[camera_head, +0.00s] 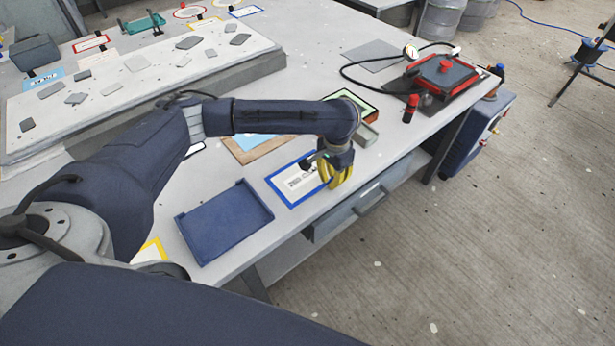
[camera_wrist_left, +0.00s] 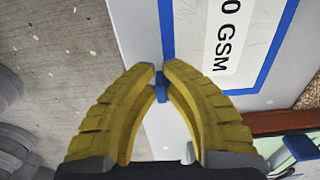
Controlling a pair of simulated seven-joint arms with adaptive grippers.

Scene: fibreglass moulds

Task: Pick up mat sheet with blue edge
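The mat sheet with blue edge (camera_head: 294,182) lies on the table near its front edge in the head view. It is white with a blue border and a printed label. It also shows in the left wrist view (camera_wrist_left: 253,48), where the label's end reads "0 GSM". My left gripper (camera_head: 338,184) is at the sheet's right side with its yellow fingers pointing down. In the left wrist view its fingertips (camera_wrist_left: 161,70) are nearly together, with a small blue tab (camera_wrist_left: 160,88) between them by the blue border. The sheet appears flat on the table. My right gripper is not in view.
An empty dark blue tray (camera_head: 224,220) lies left of the sheet, near the table's front edge. Floor lies beyond the table's edge.

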